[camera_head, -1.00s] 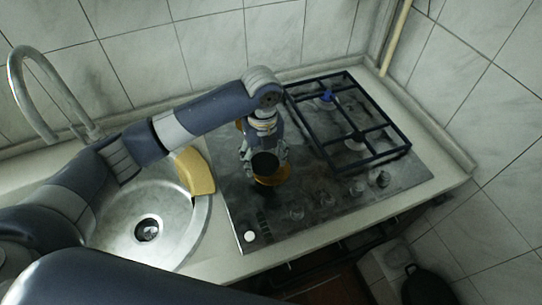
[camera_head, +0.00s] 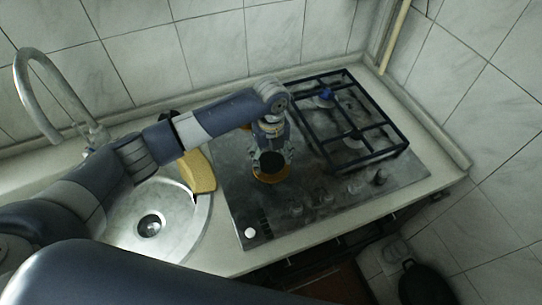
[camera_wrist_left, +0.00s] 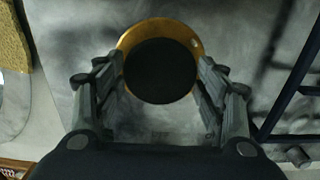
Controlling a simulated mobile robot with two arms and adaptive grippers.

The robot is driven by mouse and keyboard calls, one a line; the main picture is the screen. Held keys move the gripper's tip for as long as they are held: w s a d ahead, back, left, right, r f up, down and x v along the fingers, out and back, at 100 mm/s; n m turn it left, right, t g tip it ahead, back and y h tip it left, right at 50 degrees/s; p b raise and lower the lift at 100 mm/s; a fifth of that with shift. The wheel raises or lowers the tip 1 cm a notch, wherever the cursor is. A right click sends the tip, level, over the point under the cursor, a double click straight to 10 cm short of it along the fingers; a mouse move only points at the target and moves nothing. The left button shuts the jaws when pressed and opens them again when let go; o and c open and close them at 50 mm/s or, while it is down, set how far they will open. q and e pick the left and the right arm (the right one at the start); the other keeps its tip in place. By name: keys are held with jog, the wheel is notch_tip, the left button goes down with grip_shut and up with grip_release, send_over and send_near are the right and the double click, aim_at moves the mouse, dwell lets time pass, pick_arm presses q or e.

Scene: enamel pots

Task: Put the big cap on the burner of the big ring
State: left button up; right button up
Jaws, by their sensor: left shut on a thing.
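The big cap, a black disc (camera_head: 271,159), is between the fingers of my left gripper (camera_head: 270,153), which is shut on it. In the left wrist view the cap (camera_wrist_left: 160,72) lies flat between both fingers (camera_wrist_left: 160,88). The big ring's burner, a brass-coloured ring (camera_head: 270,178), is right under the cap on the bare left half of the hob. In the wrist view the burner (camera_wrist_left: 158,27) shows around the cap's top and sides; its lower part is hidden. I cannot tell whether cap and burner touch. My right gripper is not in view.
A black grate (camera_head: 340,143) covers the hob's right half, close to the right of my left gripper, with a blue item (camera_head: 326,94) near its back. Knobs (camera_head: 355,187) line the hob's front right. A yellow sponge (camera_head: 198,173) lies by the sink (camera_head: 187,235).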

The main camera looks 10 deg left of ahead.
aim_at(271, 161)
pick_arm(q)
jog(key=o, duration=1.2)
jog(key=shift+f, duration=0.1)
jog(key=shift+c, duration=0.2)
notch_tip(271, 161, up, 12)
jog(key=b, duration=0.2)
jog(key=shift+r, duration=0.2)
